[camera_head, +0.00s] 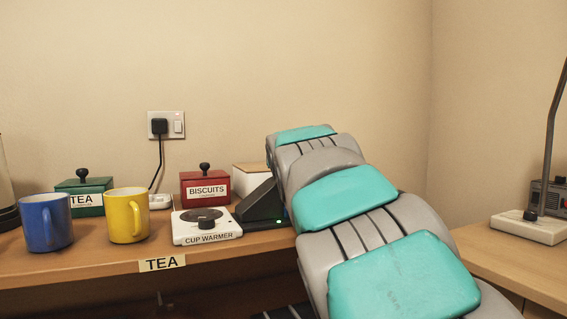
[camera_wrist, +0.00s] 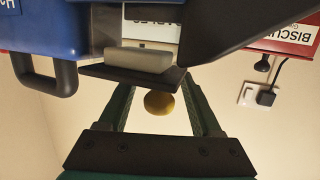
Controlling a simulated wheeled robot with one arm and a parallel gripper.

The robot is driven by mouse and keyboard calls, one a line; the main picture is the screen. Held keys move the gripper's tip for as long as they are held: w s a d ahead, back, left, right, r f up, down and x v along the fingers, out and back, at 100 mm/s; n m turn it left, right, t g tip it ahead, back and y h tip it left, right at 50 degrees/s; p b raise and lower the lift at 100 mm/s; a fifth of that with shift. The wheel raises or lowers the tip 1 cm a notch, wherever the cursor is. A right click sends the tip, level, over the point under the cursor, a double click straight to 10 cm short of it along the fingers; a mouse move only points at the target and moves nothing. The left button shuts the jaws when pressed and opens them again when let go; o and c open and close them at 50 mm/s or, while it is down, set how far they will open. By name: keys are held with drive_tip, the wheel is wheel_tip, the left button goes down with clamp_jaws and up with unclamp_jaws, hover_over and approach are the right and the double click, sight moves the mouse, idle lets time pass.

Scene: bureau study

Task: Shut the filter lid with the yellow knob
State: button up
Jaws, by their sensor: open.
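A round yellow knob (camera_wrist: 159,103) shows between the fingers of my gripper (camera_wrist: 158,92) in the wrist view, which is upside down. My gripper is open, with a gap on both sides of the knob; I cannot tell whether the knob is at the fingertips' depth. A white box (camera_wrist: 143,27) with partly hidden lettering shows beyond. In the head view, a white box (camera_head: 250,180) is partly covered by the black stand and my arm, which also hides my gripper.
A black stand (camera_head: 262,203) and a cup warmer (camera_head: 207,227) are near the white box. The red biscuits box (camera_head: 205,188) is on its left. A blue container with a black handle (camera_wrist: 45,80) is close in the wrist view. Mugs stand further left.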

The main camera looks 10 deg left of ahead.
drive_tip(key=v, duration=0.7)
drive_tip(key=shift+s, duration=0.4)
drive_tip(key=shift+d+r, duration=0.1)
